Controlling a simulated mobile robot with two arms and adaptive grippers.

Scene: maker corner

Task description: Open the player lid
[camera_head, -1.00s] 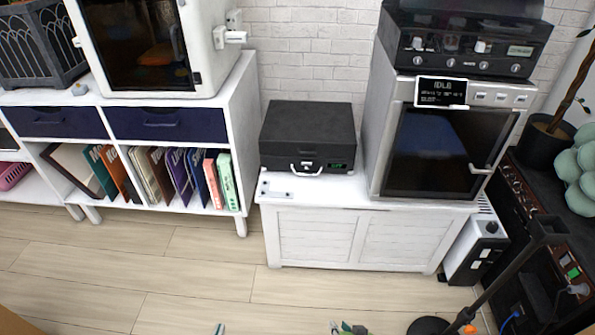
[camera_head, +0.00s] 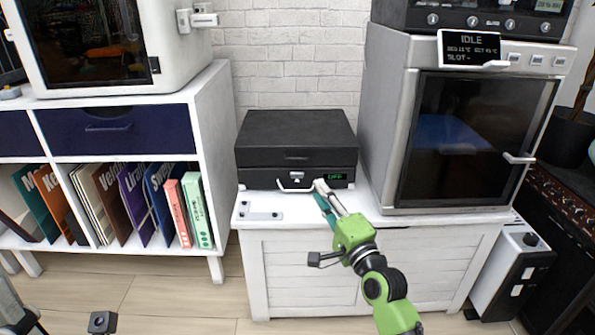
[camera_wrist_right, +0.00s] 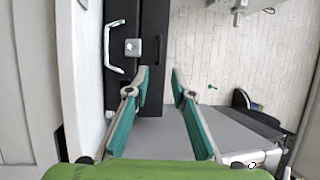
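The player (camera_head: 295,146) is a black box on a white cabinet, with its lid (camera_head: 295,128) shut. Its front has a white handle (camera_head: 294,187), a small light latch (camera_head: 296,175) and a green display reading OFF. My right gripper (camera_head: 327,188) is in front of the player's lower front, just right of the handle. In the right wrist view my right gripper (camera_wrist_right: 160,80) is open, with nothing between its teal fingers. The handle (camera_wrist_right: 112,50) and latch (camera_wrist_right: 133,46) lie beyond and left of the fingers there.
An oven-like machine (camera_head: 465,140) with a glass door stands close right of the player. A shelf unit (camera_head: 215,130) with record sleeves is at the left. A small flat plate (camera_head: 262,212) lies on the cabinet top (camera_head: 310,212). A brick wall is behind.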

